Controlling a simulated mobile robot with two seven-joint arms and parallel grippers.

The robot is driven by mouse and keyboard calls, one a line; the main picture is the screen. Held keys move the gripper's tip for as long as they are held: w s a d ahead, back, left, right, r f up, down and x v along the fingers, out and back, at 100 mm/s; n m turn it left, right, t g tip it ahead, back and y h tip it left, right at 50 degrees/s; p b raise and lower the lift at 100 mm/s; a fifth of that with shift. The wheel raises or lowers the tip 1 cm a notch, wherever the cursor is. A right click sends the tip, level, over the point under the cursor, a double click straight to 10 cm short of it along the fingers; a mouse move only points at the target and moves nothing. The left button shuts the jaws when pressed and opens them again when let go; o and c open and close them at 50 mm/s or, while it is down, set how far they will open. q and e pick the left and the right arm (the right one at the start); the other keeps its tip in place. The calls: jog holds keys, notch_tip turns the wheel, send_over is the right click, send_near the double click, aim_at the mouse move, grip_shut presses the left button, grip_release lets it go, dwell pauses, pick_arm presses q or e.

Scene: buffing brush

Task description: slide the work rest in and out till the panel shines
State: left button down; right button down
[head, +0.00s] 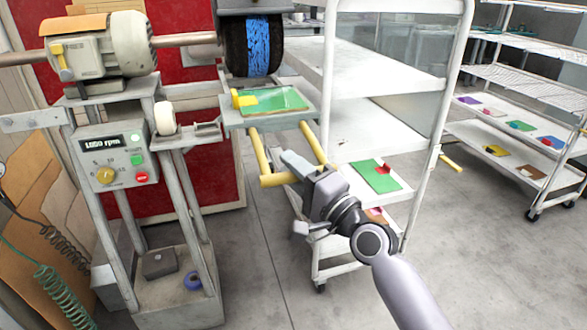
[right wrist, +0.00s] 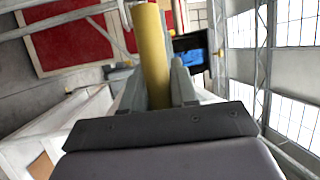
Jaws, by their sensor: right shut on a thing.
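The work rest (head: 232,118) is a grey plate below the round brush (head: 258,45), which has a blue band on dark bristles. A green panel (head: 278,99) lies on the rest, with a yellow piece (head: 243,98) at its left end. A yellow U-shaped handle (head: 258,152) sticks out from the rest toward me. My right gripper (head: 298,168) is shut on this handle. In the right wrist view the yellow bar (right wrist: 154,50) runs between the two fingers (right wrist: 156,92). My left gripper is in neither view.
The control box (head: 110,158) reads what looks like 1,800 rpm. A white shelf cart (head: 375,90) stands close on the right, holding another green panel (head: 376,176). A further rack (head: 520,120) with coloured panels is at far right. The floor in front is open.

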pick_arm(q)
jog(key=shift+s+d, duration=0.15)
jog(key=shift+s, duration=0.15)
pick_arm(e)
jog(key=shift+s+d, duration=0.1)
jog(key=shift+s, duration=0.15)
jog(key=c, duration=1)
grip_release()
jog(key=shift+o, duration=0.2)
jog(key=shift+d, duration=0.1)
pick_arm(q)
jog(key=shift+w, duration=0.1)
pick_arm(e)
jog(key=v, duration=0.7)
jog(key=shift+f, duration=0.1)
